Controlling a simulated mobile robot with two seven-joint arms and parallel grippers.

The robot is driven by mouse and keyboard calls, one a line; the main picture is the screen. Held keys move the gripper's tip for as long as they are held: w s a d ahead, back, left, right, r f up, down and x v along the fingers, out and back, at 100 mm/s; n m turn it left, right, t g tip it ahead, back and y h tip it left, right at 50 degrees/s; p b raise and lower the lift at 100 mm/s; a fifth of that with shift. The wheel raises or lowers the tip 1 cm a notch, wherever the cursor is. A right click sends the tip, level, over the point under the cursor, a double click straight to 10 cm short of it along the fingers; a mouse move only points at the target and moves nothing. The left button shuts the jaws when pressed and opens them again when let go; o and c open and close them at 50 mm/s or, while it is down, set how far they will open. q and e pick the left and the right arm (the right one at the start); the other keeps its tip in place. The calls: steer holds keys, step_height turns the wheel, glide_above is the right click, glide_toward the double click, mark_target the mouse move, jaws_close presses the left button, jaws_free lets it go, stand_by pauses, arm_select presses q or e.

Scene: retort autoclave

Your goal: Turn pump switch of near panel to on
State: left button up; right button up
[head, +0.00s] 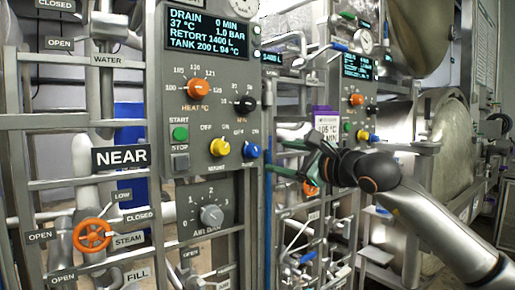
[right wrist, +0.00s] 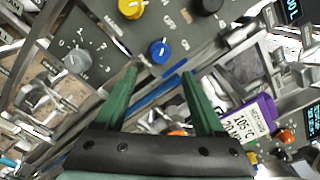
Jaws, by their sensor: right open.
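The near panel (head: 205,100), beside a sign reading NEAR, carries a yellow switch knob (head: 219,147) and a blue switch knob (head: 251,150), with OFF and ON marks above. The small labels are too blurred to tell surely which one is the pump switch. My right gripper (head: 275,157) is open and empty, its green fingers pointing left toward the blue knob. In the right wrist view the blue knob (right wrist: 159,51) lies ahead of the gap between the fingertips (right wrist: 160,75), apparently not touched. The yellow knob (right wrist: 131,8) is farther off. My left gripper is not in view.
An orange heat knob (head: 198,88), a black knob (head: 245,104) and a grey air knob (head: 211,215) sit on the same panel. A second panel (head: 355,100) stands behind, right. A purple-topped tag (head: 327,122) hangs close to my right gripper. Pipes and rails surround it.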

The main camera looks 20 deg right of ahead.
mark_target(257, 152)
steer(key=p+x, duration=0.2)
steer(key=x, duration=0.5)
steer(key=shift+w+a+r, duration=0.1)
steer(key=shift+w+a, duration=0.05)
steer(key=shift+w, duration=0.05)
steer(key=shift+p+x, duration=0.3)
steer(key=shift+x, duration=0.5)
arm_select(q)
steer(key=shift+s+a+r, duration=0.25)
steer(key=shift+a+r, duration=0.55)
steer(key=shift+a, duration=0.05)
arm_select(e)
steer(key=shift+c, duration=1.2)
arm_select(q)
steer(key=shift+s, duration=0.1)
arm_select(e)
jaws_close()
